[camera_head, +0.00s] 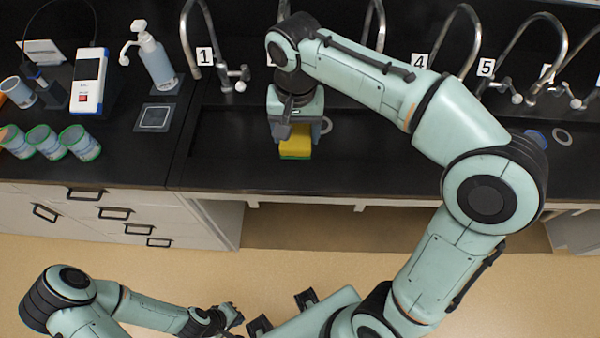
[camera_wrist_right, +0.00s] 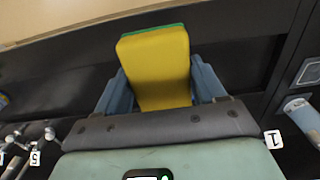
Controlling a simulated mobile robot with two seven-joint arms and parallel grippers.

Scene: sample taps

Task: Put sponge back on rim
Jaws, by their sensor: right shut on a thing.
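The sponge (camera_head: 295,149) is yellow with a green layer. In the right wrist view the sponge (camera_wrist_right: 157,65) sits between the two blue-grey fingers of my right gripper (camera_wrist_right: 158,88), which is shut on it. In the head view my right gripper (camera_head: 297,134) points down over the dark sink trough (camera_head: 370,160), with the sponge just below it. Whether the sponge touches the trough or its front rim (camera_head: 345,194) I cannot tell. My left gripper (camera_head: 232,316) is low at the bottom left, away from the counter; its fingers are too small to read.
Several curved taps (camera_head: 187,45) with numbered tags line the back of the trough. A blue item and a pale ring lie at the right. The trough's middle looks clear.

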